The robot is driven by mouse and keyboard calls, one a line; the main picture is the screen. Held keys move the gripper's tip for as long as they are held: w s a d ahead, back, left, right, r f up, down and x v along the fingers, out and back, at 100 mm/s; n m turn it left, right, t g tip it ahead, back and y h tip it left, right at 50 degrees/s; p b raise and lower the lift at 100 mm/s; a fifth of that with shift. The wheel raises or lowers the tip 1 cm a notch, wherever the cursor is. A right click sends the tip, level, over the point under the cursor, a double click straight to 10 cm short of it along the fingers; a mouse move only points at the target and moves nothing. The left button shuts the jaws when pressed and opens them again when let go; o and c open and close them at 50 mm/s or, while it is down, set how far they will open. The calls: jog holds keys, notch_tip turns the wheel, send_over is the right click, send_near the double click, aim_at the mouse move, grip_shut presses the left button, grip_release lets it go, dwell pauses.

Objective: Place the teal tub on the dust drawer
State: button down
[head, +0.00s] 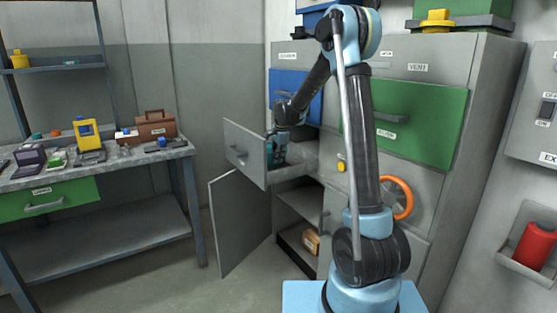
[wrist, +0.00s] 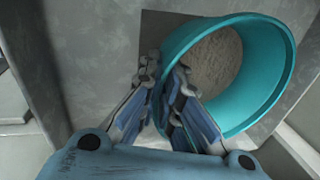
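The teal tub (wrist: 285,75) is round and open-topped, with a plain brownish area showing inside it. In the wrist view it fills the upper right. My gripper (wrist: 166,72) has one finger outside the tub's left rim and one inside, close together, and looks shut on the wall. In the head view my gripper (head: 274,152) is down inside an open grey drawer (head: 245,153), with a little teal showing by the fingers. The drawer's label is too small to read. I cannot tell whether the tub rests on the drawer floor.
A grey cabinet door (head: 240,225) hangs open below the drawer. A green drawer front (head: 435,125) and an orange wheel (head: 401,198) are to the right. A workbench (head: 120,158) with several items stands at left. The floor between bench and cabinet is clear.

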jog(key=c, duration=1.8)
grip_release()
jog(key=v, duration=1.2)
jog(key=s+d+r+n, duration=0.2)
jog(key=s+d+n, duration=0.1)
jog(key=s+d, duration=0.6)
jog(key=s+d+f+n, duration=0.1)
jog(key=s+d+n, duration=0.15)
jog(key=s, duration=0.45)
jog(key=s+d+f+n, duration=0.1)
jog(key=s+d, duration=0.3)
jog(key=s, duration=0.3)
jog(key=s+d+f+n, duration=0.2)
jog(key=s+f, duration=0.2)
jog(key=s, duration=0.3)
jog(key=s+d+f+n+h, duration=0.1)
jog(key=s+d+f+n, duration=0.1)
jog(key=s+f, duration=0.3)
jog(key=s+d+f+n, duration=0.2)
jog(key=s+f, duration=0.3)
jog(key=s, duration=0.4)
jog(key=shift+s+d, duration=0.35)
jog(key=shift+s, duration=0.05)
